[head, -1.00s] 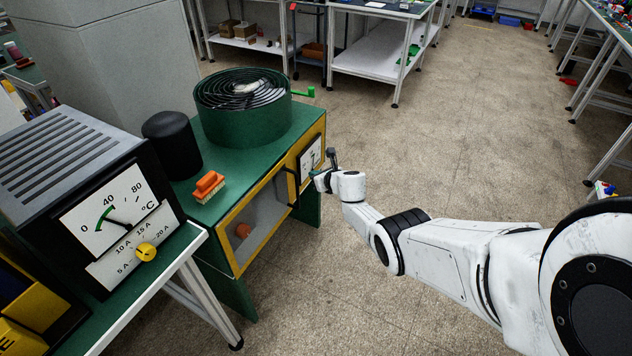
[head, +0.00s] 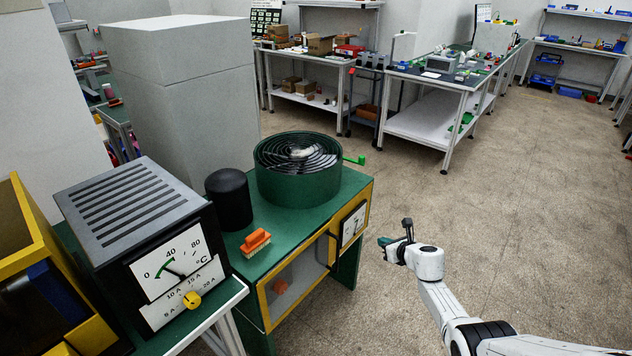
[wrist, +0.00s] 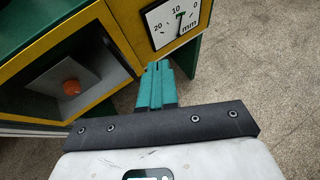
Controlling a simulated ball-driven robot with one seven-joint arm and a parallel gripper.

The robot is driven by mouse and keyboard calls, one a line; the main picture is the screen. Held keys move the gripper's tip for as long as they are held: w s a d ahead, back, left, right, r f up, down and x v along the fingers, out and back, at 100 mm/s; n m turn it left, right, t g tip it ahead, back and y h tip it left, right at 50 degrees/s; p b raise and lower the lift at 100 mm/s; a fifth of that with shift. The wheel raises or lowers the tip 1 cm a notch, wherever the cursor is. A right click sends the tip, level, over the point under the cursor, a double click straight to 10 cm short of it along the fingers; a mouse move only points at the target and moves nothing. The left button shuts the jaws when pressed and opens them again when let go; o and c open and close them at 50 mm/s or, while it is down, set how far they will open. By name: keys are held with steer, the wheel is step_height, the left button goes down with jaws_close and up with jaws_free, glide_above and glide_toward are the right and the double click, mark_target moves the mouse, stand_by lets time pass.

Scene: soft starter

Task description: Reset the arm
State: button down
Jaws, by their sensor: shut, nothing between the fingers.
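My gripper (head: 385,242) is at the end of my white arm, in the lower right of the head view. It is in the air to the right of the green and yellow cabinet, apart from it. In the wrist view its teal fingers (wrist: 158,84) are together with nothing between them. They point toward the cabinet front, below the white dial marked in mm (wrist: 173,22).
The cabinet (head: 222,246) carries a green drum with a coil (head: 298,186), a black cylinder (head: 229,199) and an orange brush (head: 255,242). A meter box (head: 135,211) stands at left. Workbenches (head: 440,82) are behind. Floor at right is clear.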

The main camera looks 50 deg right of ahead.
steer(key=w+a+r+m+g+h, duration=0.1)
steer(key=w+a+r+m+h, duration=0.15)
steer(key=a+m, duration=0.45)
steer(key=w+a+r+m+g+h, duration=0.1)
steer(key=w+a+r+m+h, duration=0.2)
steer(key=m, duration=0.5)
steer(key=s+a+m+g+y, duration=0.2)
steer(key=s+a+m, duration=0.3)
steer(key=s+a, duration=0.3)
steer(key=s+a+r+m+g+y, duration=0.1)
steer(key=s+a+m+g+y, duration=0.2)
steer(key=a, duration=1.1)
steer(key=s+a+m+g+y, duration=0.2)
steer(key=s+a+m+y, duration=0.4)
steer(key=s+a, duration=0.6)
steer(key=shift+s+r+m, duration=0.15)
steer(key=shift+s+m, duration=0.45)
steer(key=shift+m, duration=0.3)
steer(key=shift+a, duration=0.1)
